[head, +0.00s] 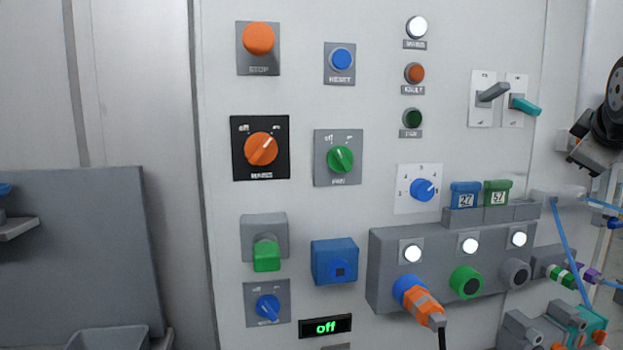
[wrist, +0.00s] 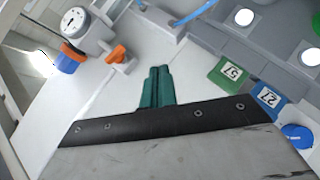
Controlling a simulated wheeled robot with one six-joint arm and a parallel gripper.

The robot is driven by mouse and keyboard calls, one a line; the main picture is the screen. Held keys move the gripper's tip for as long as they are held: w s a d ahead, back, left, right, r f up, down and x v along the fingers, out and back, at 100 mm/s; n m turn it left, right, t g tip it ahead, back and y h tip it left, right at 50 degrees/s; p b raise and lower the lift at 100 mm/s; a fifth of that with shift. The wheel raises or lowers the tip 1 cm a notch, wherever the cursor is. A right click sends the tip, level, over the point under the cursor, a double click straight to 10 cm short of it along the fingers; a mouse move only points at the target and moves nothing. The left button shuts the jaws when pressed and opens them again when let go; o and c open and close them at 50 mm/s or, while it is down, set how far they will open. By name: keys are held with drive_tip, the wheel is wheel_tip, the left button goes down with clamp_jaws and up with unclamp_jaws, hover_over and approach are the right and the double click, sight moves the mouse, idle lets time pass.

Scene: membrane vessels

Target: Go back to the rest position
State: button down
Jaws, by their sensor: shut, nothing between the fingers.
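My gripper (wrist: 157,70) shows in the wrist view as two teal fingers pressed together, with nothing between them. They stand out past a dark bar and a grey plate in the lower part of that view. In the head view, a dark part of my arm (head: 606,115) shows at the right edge, beside the panel; the fingertips cannot be made out there. In the wrist view, a green tag (wrist: 229,72) and a blue tag (wrist: 267,97) lie to the right of the fingers, apart from them.
A white panel (head: 300,105) carries knobs, buttons and switches. An orange plug (head: 424,304) with a black cable sits in the grey socket box (head: 388,262). Blue hoses (head: 566,247) run at the right. A round gauge (wrist: 75,21) and an orange handle (wrist: 119,61) show left of my fingers.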

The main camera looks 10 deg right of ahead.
drive_tip(key=s+a+f+m+g+y, duration=0.2)
drive_tip(key=s+a+f+m, duration=0.1)
drive_tip(key=a+f, duration=0.3)
drive_tip(key=s+a+f+m+g+y, duration=0.25)
drive_tip(key=a+f, duration=0.25)
drive_tip(key=f, duration=0.4)
drive_tip(key=s+a+f+g+y, duration=0.1)
drive_tip(key=s+a+f+g, duration=0.1)
drive_tip(key=s+a+f, duration=0.3)
drive_tip(key=s+a+f+n+g+y, duration=0.1)
drive_tip(key=s+a+f+g+y, duration=0.1)
drive_tip(key=s+a+f, duration=0.3)
drive_tip(key=s+a, duration=0.2)
drive_tip(key=a, duration=0.2)
drive_tip(key=shift+s+a, duration=0.2)
drive_tip(key=shift+a, duration=0.05)
drive_tip(key=shift+g, duration=0.25)
